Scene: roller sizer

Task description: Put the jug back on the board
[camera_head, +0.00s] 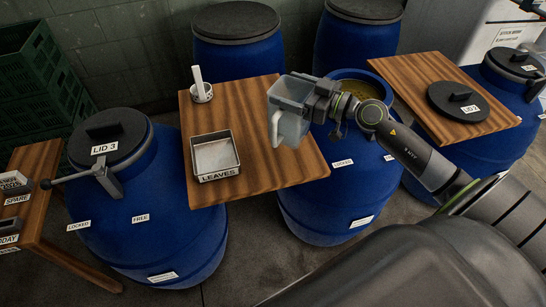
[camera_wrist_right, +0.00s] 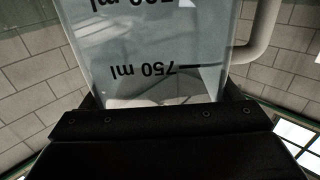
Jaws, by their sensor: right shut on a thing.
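The clear jug (camera_head: 290,112) with a pale handle is held by my right gripper (camera_head: 318,98) at the right part of the wooden board (camera_head: 265,100). Whether the jug's bottom touches the board cannot be told. In the right wrist view the jug (camera_wrist_right: 150,50) fills the space beyond the dark jaws, its "750 ml" mark reading upside down. The board also carries a tray labelled LEAVES (camera_head: 214,157) at the front left and a small white cup (camera_head: 202,93) with a white piece standing in it. My left gripper is not in view.
An open blue barrel (camera_head: 330,215) with yellowish contents lies behind and below my right gripper. A closed barrel (camera_head: 150,235) with LID 3 (camera_head: 104,130) stands left. A second wooden board (camera_head: 420,72) at right bears a dark lid (camera_head: 458,100). The board's middle is clear.

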